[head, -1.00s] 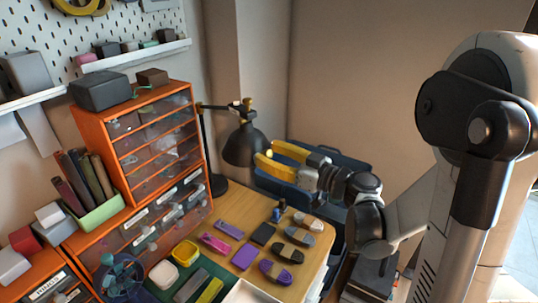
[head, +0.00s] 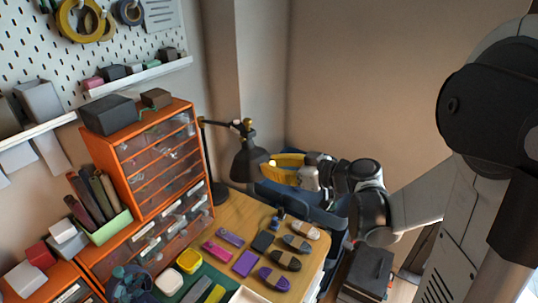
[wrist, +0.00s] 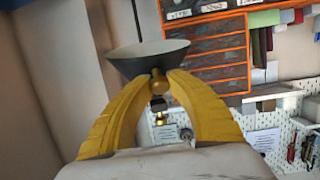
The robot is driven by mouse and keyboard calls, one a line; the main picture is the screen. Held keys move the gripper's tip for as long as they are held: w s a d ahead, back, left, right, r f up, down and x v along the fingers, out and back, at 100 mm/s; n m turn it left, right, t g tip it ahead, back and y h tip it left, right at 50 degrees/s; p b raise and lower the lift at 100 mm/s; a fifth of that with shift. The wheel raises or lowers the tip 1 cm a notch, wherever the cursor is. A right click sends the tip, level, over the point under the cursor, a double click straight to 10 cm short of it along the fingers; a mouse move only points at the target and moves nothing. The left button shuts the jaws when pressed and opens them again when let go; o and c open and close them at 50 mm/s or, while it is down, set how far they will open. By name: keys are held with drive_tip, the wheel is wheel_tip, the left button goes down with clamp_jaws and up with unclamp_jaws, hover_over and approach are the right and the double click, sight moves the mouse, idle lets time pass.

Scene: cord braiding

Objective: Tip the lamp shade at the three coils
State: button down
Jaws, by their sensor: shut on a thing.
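The dark lamp shade (head: 247,163) hangs from its jointed lamp arm above the back of the desk, tilted with its wide end low. In the wrist view, the shade (wrist: 148,54) lies just beyond my fingertips, wide rim away from them. My gripper (head: 271,164) has yellow fingers and reaches the shade from the right. In the wrist view, my gripper (wrist: 160,80) is shut around a brass-coloured knob (wrist: 160,84) at the shade's narrow end. Three ring-shaped coils (head: 80,21) hang on the pegboard, yellow and dark blue. I cannot tell whether these are the named coils.
An orange drawer cabinet (head: 160,158) stands left of the lamp. Several wrapped bundles and blocks lie on the wooden desk (head: 236,212) below the shade. A dark blue bin (head: 331,208) is behind my arm, beside the desk.

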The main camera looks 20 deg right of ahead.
drive_tip(key=shift+s+d+r+g+p, duration=0.15)
drive_tip(key=shift+r+g+p, duration=0.25)
drive_tip(key=shift+r+p, duration=0.5)
drive_tip(key=shift+f+h, duration=0.15)
drive_tip(key=shift+h, duration=0.15)
drive_tip(key=shift+f, duration=0.1)
drive_tip(key=c, duration=1.2)
unclamp_jaws()
drive_tip(key=shift+c, duration=0.2)
drive_tip(key=shift+s, duration=0.1)
drive_tip(key=v, duration=1.2)
drive_tip(key=shift+r, duration=0.2)
